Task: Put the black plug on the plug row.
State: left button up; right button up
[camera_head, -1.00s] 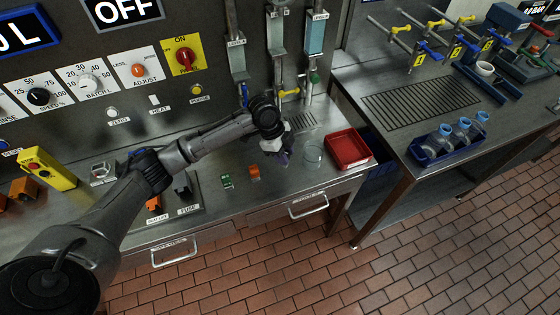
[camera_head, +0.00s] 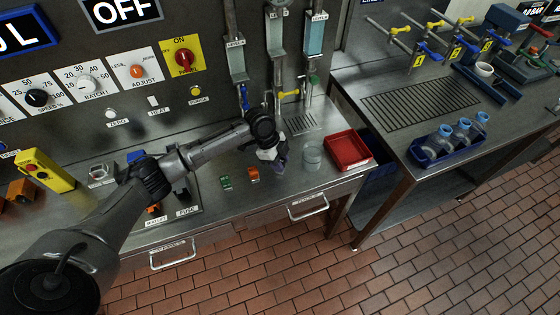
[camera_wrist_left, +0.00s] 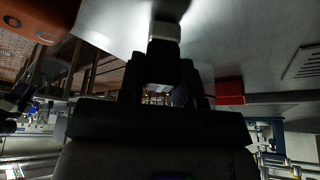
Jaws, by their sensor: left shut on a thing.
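My left gripper (camera_head: 277,160) is low over the steel bench top, between an orange block (camera_head: 253,173) and a clear glass (camera_head: 312,157). In the left wrist view the fingers (camera_wrist_left: 165,85) are shut on a dark block, the black plug (camera_wrist_left: 164,60), with a pale end piece beyond it. In the head view the plug is too small and covered to make out. A green block (camera_head: 226,183) stands left of the orange one. I cannot tell for certain which part is the plug row. My right gripper is not in view.
A red tray (camera_head: 347,150) stands right of the glass. A panel marked FUSE (camera_head: 187,211), with small parts on it, lies partly under my left arm. Yellow-handled valve pipes (camera_head: 289,94) rise behind the gripper. The bench's front edge and a drawer handle (camera_head: 309,208) are close in front.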

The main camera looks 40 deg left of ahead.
pick_arm(q)
jog(key=shift+f, duration=0.15)
jog(key=o, duration=0.9)
jog(key=p+v, duration=0.1)
jog(key=v, duration=1.1)
